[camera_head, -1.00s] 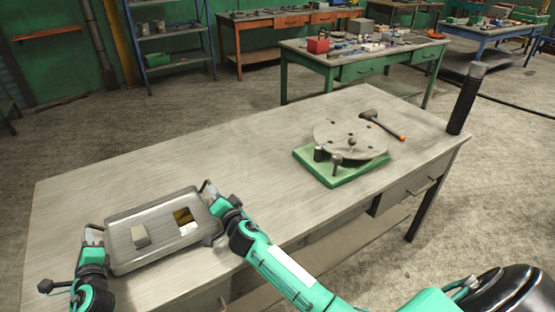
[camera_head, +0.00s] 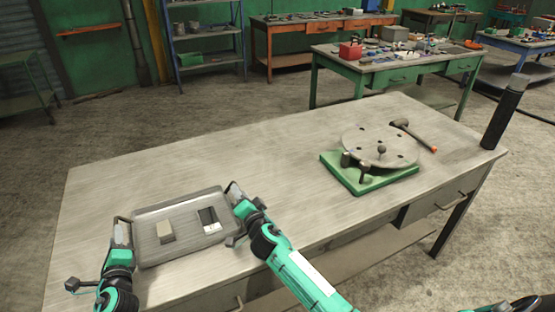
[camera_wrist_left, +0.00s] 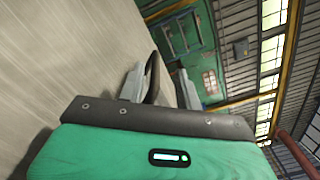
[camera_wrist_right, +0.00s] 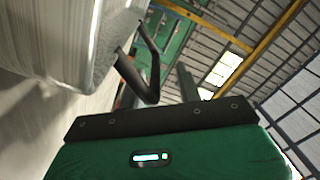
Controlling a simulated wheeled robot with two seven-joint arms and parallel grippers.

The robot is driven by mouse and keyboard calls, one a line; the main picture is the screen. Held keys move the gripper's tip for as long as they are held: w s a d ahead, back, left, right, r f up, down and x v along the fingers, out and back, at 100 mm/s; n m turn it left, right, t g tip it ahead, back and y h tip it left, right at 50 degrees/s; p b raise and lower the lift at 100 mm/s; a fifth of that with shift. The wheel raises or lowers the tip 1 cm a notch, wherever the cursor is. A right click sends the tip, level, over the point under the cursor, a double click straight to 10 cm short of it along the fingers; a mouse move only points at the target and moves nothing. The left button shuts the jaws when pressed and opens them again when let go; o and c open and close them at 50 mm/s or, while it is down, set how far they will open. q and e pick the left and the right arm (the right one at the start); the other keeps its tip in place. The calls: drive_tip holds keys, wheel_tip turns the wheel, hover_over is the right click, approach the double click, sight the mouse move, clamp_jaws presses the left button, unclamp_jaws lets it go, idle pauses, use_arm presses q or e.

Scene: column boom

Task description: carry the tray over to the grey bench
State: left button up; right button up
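A grey metal tray (camera_head: 186,249) with dark handles at both ends is at the front left of the grey bench (camera_head: 270,155). My right gripper (camera_head: 237,196) is at the right handle; one finger stands clear of that handle (camera_wrist_right: 150,60), the other is mostly hidden.
A round plate on a green base (camera_head: 372,160) and a hammer (camera_head: 415,135) occupy the bench's right part. A dark post (camera_head: 503,115) stands at its right corner. The bench middle is clear. A green workbench (camera_head: 385,75) stands behind.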

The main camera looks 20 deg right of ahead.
use_arm(q)
drive_tip(key=s, duration=0.8)
drive_tip(key=shift+s+d, duration=0.2)
drive_tip(key=shift+s, duration=0.05)
use_arm(e)
drive_tip(key=shift+s, duration=0.1)
drive_tip(key=s, duration=1.2)
drive_tip(key=shift+d, duration=0.3)
